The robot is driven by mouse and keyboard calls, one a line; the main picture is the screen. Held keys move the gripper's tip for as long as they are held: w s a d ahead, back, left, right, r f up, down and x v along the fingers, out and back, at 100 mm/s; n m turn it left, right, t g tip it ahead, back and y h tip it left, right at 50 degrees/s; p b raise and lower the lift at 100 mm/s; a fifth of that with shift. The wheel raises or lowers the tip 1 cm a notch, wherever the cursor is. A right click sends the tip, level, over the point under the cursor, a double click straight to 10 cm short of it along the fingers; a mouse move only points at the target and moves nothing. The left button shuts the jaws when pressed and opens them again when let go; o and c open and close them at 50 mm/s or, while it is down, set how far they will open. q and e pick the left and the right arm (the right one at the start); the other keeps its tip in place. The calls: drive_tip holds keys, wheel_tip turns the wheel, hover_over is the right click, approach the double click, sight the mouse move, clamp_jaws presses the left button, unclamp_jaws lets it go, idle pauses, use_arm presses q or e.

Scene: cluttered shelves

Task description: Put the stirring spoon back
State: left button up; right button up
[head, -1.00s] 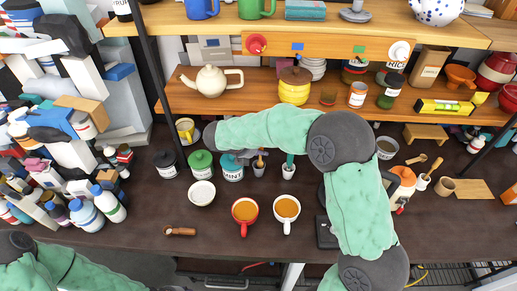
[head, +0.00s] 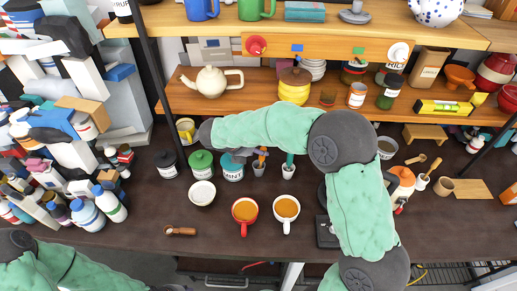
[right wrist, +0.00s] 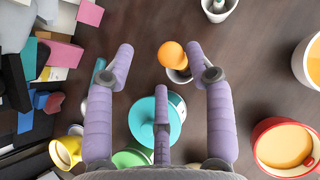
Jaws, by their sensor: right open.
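A spoon with a rounded orange end (right wrist: 171,54) stands in a small white pot (right wrist: 180,76) in the right wrist view. In the head view this pot (head: 259,169) stands on the dark counter beside the teal-lidded jar, with the orange piece (head: 262,153) above it, partly covered by my arm.
A second white pot (head: 288,172) with a teal handle stands to the right. A red mug (head: 245,229), a white mug (head: 286,226) and a white bowl (head: 202,193) stand in front. Green-lidded (head: 201,161) and teal-lidded (head: 233,172) jars are close by. A wooden scoop (head: 180,231) lies at front left.

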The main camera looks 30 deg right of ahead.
drive_tip(key=p+v, duration=0.2)
drive_tip(key=v, duration=0.8)
drive_tip(key=shift+p, duration=0.3)
drive_tip(key=shift+a+r, duration=0.1)
